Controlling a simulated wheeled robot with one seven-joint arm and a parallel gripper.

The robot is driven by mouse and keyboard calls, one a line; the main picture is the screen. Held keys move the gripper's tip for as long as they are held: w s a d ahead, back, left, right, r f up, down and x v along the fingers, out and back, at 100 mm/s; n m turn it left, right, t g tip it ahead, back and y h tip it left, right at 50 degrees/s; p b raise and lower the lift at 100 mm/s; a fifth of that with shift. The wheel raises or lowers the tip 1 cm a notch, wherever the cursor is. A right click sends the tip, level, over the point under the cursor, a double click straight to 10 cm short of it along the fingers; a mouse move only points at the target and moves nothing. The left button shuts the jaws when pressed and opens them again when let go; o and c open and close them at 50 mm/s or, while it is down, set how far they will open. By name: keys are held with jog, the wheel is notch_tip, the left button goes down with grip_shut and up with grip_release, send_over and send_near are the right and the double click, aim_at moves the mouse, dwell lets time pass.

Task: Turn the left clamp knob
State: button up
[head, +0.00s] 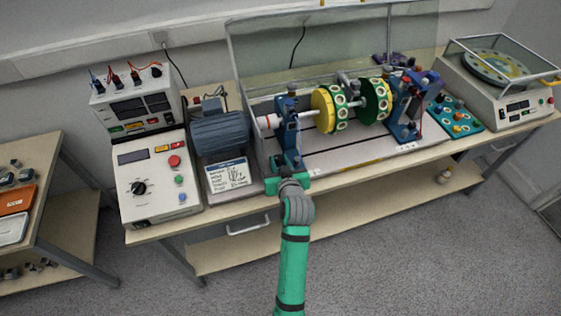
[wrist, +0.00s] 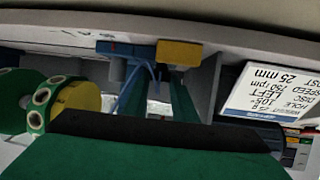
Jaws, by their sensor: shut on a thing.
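The left blue bearing stand (head: 288,130) stands upright on the bench rig, at the left end of the shaft. My green gripper (head: 287,181) is at the front foot of this stand. The left clamp knob is hidden by my gripper in the head view and cannot be made out clearly in the wrist view. In the wrist view the two dark green fingers of my gripper (wrist: 158,100) reach forward with a narrow gap between them, and a pale blue part shows there. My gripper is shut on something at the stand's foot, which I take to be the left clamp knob.
A yellow disc (head: 323,110) and a green disc (head: 376,100) sit on the shaft, right of my gripper. The right blue stand (head: 405,110) is beyond them. A motor (head: 220,135), a written card (head: 228,174) and a control box (head: 155,180) are at left. A clear guard (head: 270,50) stands behind.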

jog(key=shift+a+f+m+h, duration=0.1)
jog(key=shift+a+m+h, duration=0.15)
jog(key=shift+m+h, duration=0.3)
jog(key=o, duration=0.8)
jog(key=shift+s, duration=0.1)
jog(key=v, duration=1)
jog(key=shift+s, duration=0.4)
